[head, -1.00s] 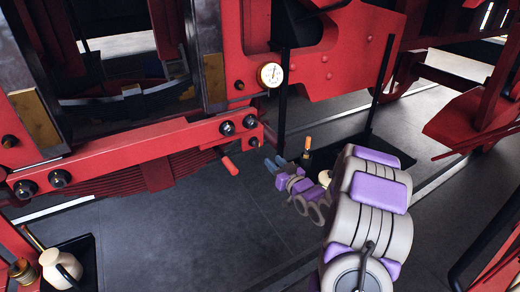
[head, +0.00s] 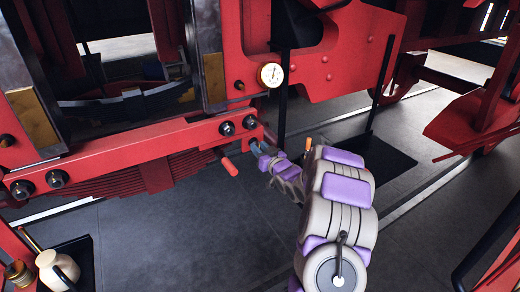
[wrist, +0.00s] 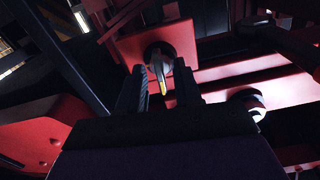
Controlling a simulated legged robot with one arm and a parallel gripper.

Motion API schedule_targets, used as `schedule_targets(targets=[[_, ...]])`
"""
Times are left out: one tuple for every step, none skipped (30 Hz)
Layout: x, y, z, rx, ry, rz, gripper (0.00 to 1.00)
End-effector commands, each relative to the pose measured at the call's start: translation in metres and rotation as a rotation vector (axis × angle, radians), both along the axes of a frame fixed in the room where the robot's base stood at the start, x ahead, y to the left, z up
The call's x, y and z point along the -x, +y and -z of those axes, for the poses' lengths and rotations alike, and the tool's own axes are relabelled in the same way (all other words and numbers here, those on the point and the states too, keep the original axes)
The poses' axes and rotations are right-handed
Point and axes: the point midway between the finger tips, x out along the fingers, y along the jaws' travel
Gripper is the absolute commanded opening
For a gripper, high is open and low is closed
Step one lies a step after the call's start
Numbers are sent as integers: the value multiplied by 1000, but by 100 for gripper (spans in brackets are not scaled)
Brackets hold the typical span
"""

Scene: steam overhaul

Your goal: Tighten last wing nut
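In the wrist view a dark round nut with a pale wing (wrist: 160,62) sits on a red block, just past my fingertips. A narrow piece with a yellow tip points from it toward the gap between the fingers. My gripper (wrist: 159,82) is open, its two dark fingers apart on either side of this piece; I see no contact. In the head view my gripper (head: 260,152) is at the right end of the red beam (head: 150,148), below and right of two dark round nuts (head: 238,126). The target nut is not clearly visible there.
A red handle (head: 229,166) sticks out below the beam, left of my gripper. A round gauge (head: 270,75) is above. A dark upright rod (head: 282,105) stands close behind my gripper. A pale jug (head: 57,268) is at lower left. The middle floor is clear.

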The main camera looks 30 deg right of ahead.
Motion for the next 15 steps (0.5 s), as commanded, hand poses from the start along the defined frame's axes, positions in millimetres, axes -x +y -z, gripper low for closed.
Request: schedule_targets(targets=[[0,0,0,0,0,0,34],[0,0,0,0,0,0,33],[0,0,0,0,0,0,29],[0,0,0,0,0,0,26],[0,0,0,0,0,0,24],[0,0,0,1,0,0,20],[0,0,0,1,0,0,17],[0,0,0,1,0,1,14],[0,0,0,1,-1,1,10],[0,-1,0,0,0,1,7],[0,-1,0,0,-1,1,4],[0,-1,0,0,-1,1,1],[0,-1,0,0,-1,1,0],[0,-1,0,0,-1,1,0],[0,-1,0,0,-1,1,0]])
